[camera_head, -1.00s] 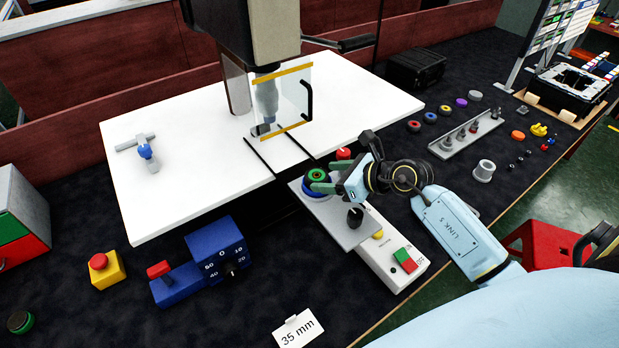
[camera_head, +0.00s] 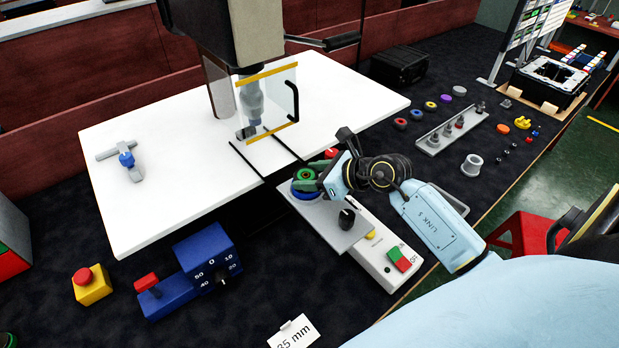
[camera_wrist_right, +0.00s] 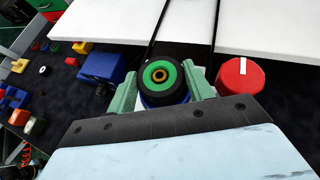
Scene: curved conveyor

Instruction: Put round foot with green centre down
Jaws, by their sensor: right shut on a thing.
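The round foot with the green centre (camera_head: 305,175) has a black outer ring and a small brass-coloured middle. It also shows in the right wrist view (camera_wrist_right: 160,77), where my right gripper's (camera_wrist_right: 163,90) green fingers stand on both sides of it. My right gripper (camera_head: 308,182) is shut on this foot. A blue round piece (camera_head: 303,194) shows just below the foot, over the grey plate (camera_head: 333,226). I cannot tell whether the foot touches the blue piece. My left gripper is not in view.
A red knob (camera_wrist_right: 240,77) is close beside the gripper. A black knob (camera_head: 346,218) stands on the grey plate. A white control box (camera_head: 385,250) with green and red buttons is in front. A white table (camera_head: 150,205) and clear guard (camera_head: 272,100) lie behind. Several rings lie at right.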

